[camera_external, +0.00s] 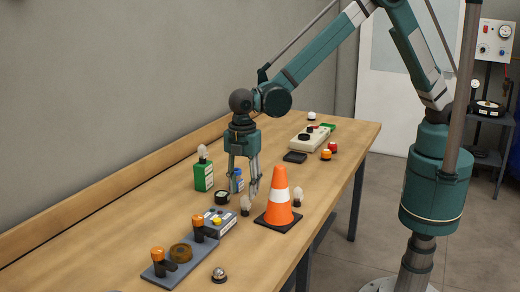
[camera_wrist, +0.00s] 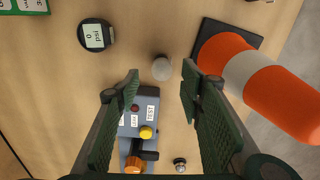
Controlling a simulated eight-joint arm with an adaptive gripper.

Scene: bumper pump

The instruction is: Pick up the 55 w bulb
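My gripper (camera_external: 245,190) is open, pointing down above the table beside the traffic cone; it also shows in the wrist view (camera_wrist: 161,80) with nothing between its fingers. A pale bulb (camera_external: 245,205) stands just below my fingertips. In the wrist view this bulb (camera_wrist: 162,68) lies between and slightly beyond the fingertips, apart from them. No wattage label is readable, so I cannot tell which is 55 w.
The orange cone (camera_external: 277,197) stands close right of the gripper. A grey control box (camera_external: 217,224) and a plate with orange levers (camera_external: 180,256) are in front. The front right table is mostly clear.

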